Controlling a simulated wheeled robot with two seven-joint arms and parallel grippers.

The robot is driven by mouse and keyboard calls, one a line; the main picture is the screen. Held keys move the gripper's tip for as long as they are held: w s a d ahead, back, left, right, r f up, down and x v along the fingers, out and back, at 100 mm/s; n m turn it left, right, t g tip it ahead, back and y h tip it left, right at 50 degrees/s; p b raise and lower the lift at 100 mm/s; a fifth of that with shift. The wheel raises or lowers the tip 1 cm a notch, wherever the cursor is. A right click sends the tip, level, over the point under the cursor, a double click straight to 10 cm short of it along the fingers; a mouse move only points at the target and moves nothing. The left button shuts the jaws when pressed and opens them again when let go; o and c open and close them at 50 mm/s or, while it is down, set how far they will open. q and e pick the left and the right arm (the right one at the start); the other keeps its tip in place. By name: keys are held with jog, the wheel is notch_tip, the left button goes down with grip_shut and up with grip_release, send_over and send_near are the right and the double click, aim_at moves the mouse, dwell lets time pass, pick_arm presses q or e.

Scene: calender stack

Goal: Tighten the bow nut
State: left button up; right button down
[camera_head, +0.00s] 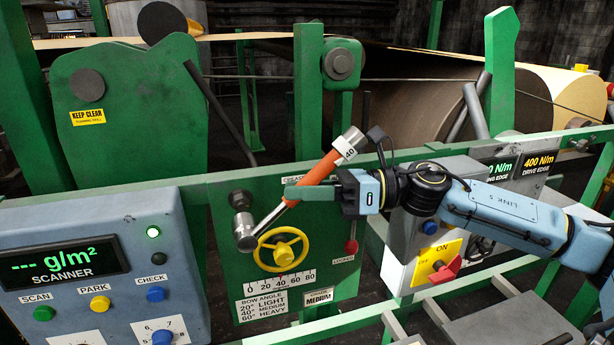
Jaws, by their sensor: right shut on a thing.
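My right gripper (312,190) comes in from the right and is shut on the orange grip of a wrench (322,168). The wrench slants from upper right, where its end carries a white number tag, to lower left, where its metal head (246,240) is. The head is at a silver round post (243,222) on the green bow panel (225,285), which I take for the bow nut. A dark round knob (240,198) sits just above it. I cannot tell whether the head is seated on the nut. My left gripper is not in view.
A yellow handwheel (283,252) and bow angle scale (280,277) lie just right of the wrench head. A red locking knob (351,246) is near my gripper. The scanner box (100,262) stands at left, and a box with a red switch (443,270) below my arm.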

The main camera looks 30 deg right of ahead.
jog(key=shift+a+r+p, duration=0.1)
jog(key=shift+r+p, duration=0.4)
jog(key=shift+p, duration=0.25)
jog(key=shift+w, duration=0.3)
jog(key=shift+w+d+f+p, duration=0.15)
jog(key=shift+w+d, duration=0.1)
jog(key=shift+w, duration=0.6)
jog(key=shift+w+d+f+p, duration=0.15)
jog(key=shift+w+d, duration=0.1)
jog(key=shift+w, duration=0.55)
jog(key=shift+r, duration=0.1)
jog(key=c, duration=1.9)
grip_release()
jog(key=shift+c, duration=0.2)
grip_shut()
jog(key=shift+r, duration=0.15)
